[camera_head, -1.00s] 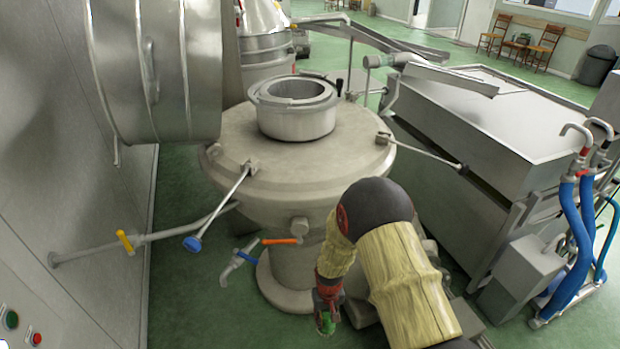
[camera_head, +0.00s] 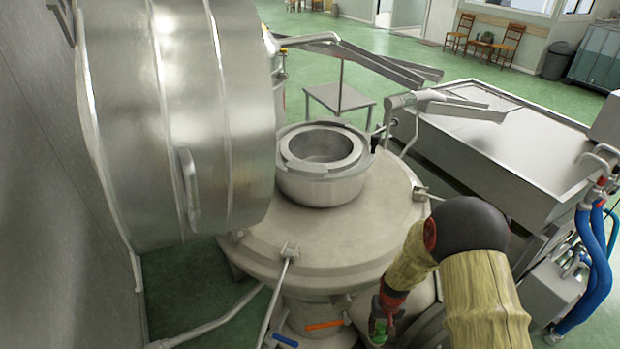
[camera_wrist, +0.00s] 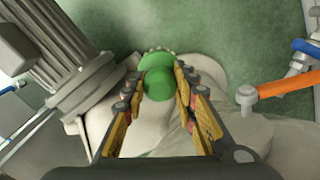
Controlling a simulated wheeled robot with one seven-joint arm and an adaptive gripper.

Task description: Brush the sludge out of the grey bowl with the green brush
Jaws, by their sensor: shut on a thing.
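The grey metal bowl (camera_head: 318,190) sits upright on top of the broad pale machine, with a thick rim and a round opening. Its inner wall shows in part; I cannot make out sludge in it. My gripper (camera_head: 386,308) hangs low at the machine's front right, below and nearer than the bowl. In the wrist view my gripper (camera_wrist: 158,84) is shut on the green brush (camera_wrist: 166,62), whose round green end lies between the pads. Pale bristles show at its far edge. A bit of the brush (camera_head: 379,329) also shows in the head view.
A large steel drum (camera_head: 170,120) stands close on the bowl's left. Metal chutes (camera_head: 350,60) reach out behind it. A steel tank (camera_head: 490,150) and blue hoses (camera_head: 590,262) are at right. An orange-handled valve (camera_head: 322,325) sits on the machine's front.

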